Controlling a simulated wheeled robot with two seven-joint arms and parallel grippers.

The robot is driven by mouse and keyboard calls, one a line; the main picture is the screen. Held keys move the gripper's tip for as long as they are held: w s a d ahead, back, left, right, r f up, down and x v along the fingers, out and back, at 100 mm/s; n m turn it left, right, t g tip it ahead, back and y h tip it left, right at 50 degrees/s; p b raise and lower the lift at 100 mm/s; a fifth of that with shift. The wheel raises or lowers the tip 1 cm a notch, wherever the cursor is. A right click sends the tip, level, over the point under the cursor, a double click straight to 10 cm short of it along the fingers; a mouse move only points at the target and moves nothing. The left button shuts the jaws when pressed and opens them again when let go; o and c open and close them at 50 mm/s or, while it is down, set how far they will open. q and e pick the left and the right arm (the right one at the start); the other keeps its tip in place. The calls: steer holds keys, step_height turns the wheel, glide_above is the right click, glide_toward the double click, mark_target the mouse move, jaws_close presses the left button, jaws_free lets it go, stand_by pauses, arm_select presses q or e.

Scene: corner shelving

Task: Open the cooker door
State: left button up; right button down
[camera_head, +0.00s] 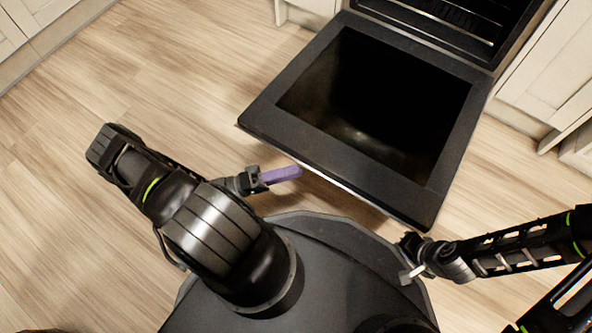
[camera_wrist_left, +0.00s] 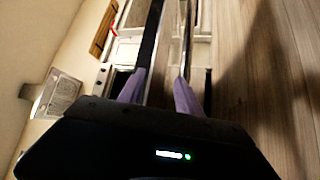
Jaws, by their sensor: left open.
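The cooker door (camera_head: 290,125) is swung down, with its dark frame and glass panel facing up in the head view. The cooker's dark cavity (camera_head: 450,15) with metal racks shows behind it. My left gripper (camera_head: 284,174) has purple fingers and is just beside the door's outer edge, near its left half. In the left wrist view its two purple fingers (camera_wrist_left: 159,90) are apart. Long dark and bright strips run beyond them; I cannot tell whether the fingers touch the door. The door's handle is not visible in the head view. My right gripper (camera_head: 411,274) is near the door's near right corner, its fingers pale and small.
Cream cabinets (camera_head: 548,75) stand right of the cooker, and more cabinets (camera_head: 20,30) are at the upper left. The wooden floor (camera_head: 180,80) is clear left of the door. My base lies close to the door's near edge.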

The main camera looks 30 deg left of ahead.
arm_select(q)
steer(key=shift+s+a+f, duration=0.2)
steer(key=shift+a+f, duration=0.4)
steer(key=shift+s+a+f, duration=0.15)
steer(key=shift+a+f, duration=0.4)
steer(key=shift+a, duration=0.05)
